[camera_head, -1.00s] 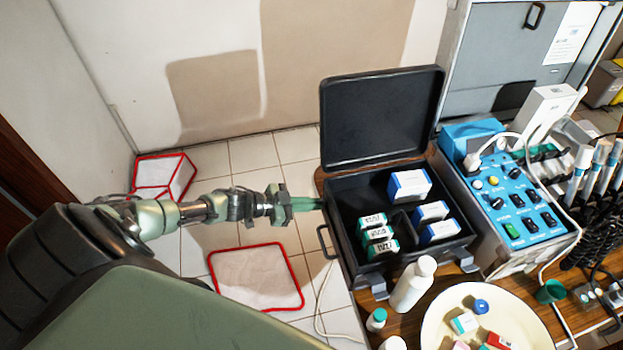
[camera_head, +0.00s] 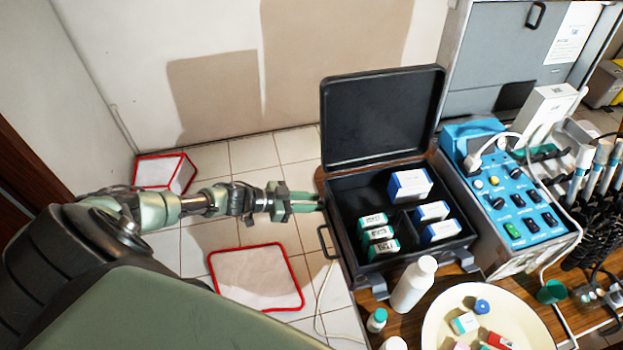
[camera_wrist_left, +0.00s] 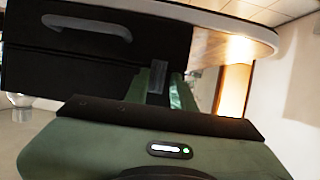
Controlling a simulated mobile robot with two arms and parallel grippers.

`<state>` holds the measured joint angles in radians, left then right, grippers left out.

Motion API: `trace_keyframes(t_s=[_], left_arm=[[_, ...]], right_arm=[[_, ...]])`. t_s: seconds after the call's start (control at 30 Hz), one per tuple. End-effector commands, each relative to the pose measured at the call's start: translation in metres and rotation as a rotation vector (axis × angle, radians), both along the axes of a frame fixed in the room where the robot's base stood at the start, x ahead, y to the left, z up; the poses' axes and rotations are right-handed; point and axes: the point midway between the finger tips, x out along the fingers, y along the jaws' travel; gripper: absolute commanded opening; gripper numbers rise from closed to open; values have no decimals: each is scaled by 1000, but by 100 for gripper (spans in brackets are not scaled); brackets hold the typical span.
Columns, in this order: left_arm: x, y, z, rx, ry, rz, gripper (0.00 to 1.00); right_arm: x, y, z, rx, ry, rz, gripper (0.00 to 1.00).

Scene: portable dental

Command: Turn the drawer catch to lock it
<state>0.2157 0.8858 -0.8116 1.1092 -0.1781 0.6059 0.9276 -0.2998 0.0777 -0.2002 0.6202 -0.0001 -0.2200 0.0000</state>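My left gripper (camera_head: 312,202) reaches in from the left to the side of the open black case (camera_head: 372,262). Its two green fingers lie one above the other in the head view, with a narrow gap between them. In the left wrist view the fingers (camera_wrist_left: 165,88) sit on either side of a small grey tab, which looks like the drawer catch (camera_wrist_left: 158,76). The tab fills the gap, so the gripper looks shut on it. The catch is hidden in the head view. A curved handle (camera_wrist_left: 88,24) shows on the dark face. My right gripper is out of view.
The case holds several small boxes (camera_head: 410,185) and stands on a wooden table. A white bottle (camera_head: 413,285), a cream bowl (camera_head: 437,325) and a blue control unit (camera_head: 515,205) stand near it.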

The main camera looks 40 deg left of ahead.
Motion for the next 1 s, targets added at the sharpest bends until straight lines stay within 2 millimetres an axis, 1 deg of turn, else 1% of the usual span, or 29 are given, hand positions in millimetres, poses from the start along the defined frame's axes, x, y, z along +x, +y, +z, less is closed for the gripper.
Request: trace_keyframes(t_s=[0.03, 0.17, 0.43, 0.57, 0.8, 1.0], left_arm=[[-1, -3, 0, -4, 0, -5, 27], [-1, -4, -1, -3, 0, -6, 27], [-5, 0, -1, 0, 3, -5, 27], [-18, 12, 5, 1, 4, -6, 27], [-46, 35, 20, 1, 4, -6, 27], [-55, 43, 28, -2, 1, -8, 27]], right_arm=[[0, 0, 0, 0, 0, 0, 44], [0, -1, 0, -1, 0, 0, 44], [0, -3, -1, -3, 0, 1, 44], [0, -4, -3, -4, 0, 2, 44], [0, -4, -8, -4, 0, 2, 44], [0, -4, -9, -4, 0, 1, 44]])
